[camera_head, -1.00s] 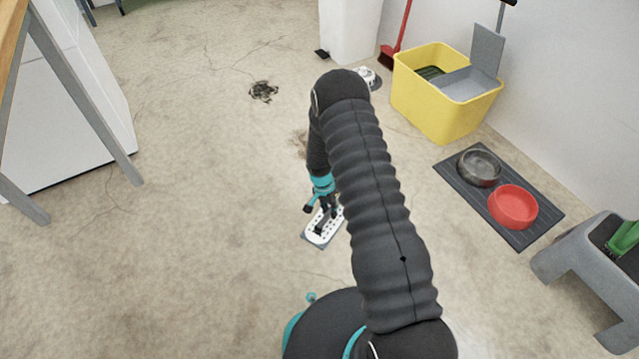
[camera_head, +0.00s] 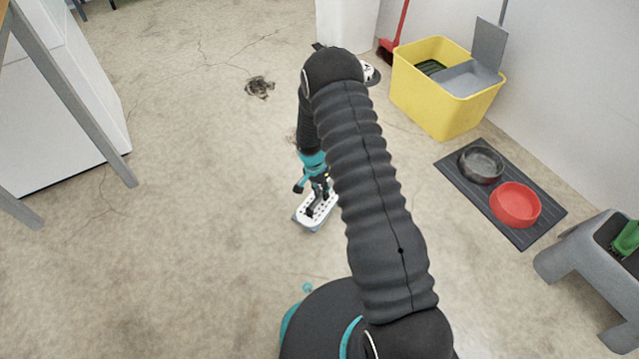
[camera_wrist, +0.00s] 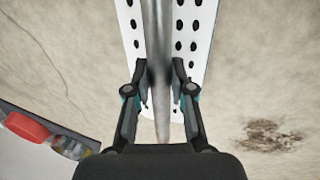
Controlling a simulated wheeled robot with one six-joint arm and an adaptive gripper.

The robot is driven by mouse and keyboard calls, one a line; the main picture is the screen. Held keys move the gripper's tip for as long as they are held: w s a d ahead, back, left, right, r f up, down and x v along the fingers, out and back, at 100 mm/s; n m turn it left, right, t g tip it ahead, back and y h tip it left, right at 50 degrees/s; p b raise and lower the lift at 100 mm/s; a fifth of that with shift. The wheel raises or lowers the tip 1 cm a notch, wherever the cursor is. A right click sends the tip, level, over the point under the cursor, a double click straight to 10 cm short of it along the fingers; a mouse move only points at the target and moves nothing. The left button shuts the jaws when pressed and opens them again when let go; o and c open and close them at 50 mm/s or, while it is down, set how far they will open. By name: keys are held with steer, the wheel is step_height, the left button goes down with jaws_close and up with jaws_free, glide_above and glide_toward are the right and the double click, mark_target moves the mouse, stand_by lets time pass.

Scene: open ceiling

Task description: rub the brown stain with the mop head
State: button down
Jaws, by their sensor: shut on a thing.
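The mop head (camera_head: 312,214) is a flat white plate with dark holes and lies at floor level near the middle of the head view. In the wrist view, the white plate (camera_wrist: 191,30) extends away from my gripper (camera_wrist: 160,98). My gripper is shut on the mop's grey handle (camera_wrist: 158,40), which runs between the fingers. In the head view my gripper (camera_head: 319,190) is just above the plate.
A dark patch (camera_head: 259,87) lies farther back on the floor. A yellow bucket (camera_head: 436,103), a mat (camera_head: 459,185) with a metal bowl (camera_head: 481,164) and red bowl (camera_head: 515,204), and a grey stool (camera_head: 575,250) stand at right.

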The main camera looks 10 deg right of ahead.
steer(key=shift+r+p, duration=0.75)
steer(key=shift+r, duration=1.35)
steer(key=shift+f, duration=0.1)
